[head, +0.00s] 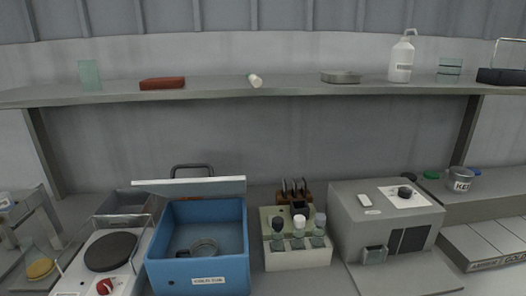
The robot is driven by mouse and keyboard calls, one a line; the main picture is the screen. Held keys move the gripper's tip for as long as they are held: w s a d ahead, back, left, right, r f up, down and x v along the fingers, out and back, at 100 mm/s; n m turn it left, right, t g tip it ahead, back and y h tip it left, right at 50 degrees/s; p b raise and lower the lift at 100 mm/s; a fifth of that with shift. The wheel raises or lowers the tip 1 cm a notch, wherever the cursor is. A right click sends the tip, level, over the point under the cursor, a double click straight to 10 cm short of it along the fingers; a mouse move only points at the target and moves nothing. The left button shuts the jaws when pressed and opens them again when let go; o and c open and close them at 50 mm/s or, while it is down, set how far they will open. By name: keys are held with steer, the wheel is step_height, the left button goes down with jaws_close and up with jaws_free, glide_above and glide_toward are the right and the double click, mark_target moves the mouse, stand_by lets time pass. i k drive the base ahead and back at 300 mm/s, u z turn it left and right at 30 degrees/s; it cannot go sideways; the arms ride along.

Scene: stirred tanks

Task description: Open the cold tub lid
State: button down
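The blue cold tub (244,262) stands on the bench left of centre, with a small white label on its front. Its pale lid (190,188) is raised at the back of the tub and tilted up, so the tub's inside shows. A dark handle (192,168) shows just above the lid's top edge. Inside the tub is a round clear dish or ring (204,247). My gripper is not in this view.
A white hotplate (110,252) stands close left of the tub. A rack with several capped bottles (298,258) stands to its right, then a grey box-shaped machine (385,222). A shelf (290,91) with several items runs above the bench.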

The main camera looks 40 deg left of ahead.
mark_target(210, 186)
steer(key=u, duration=1.55)
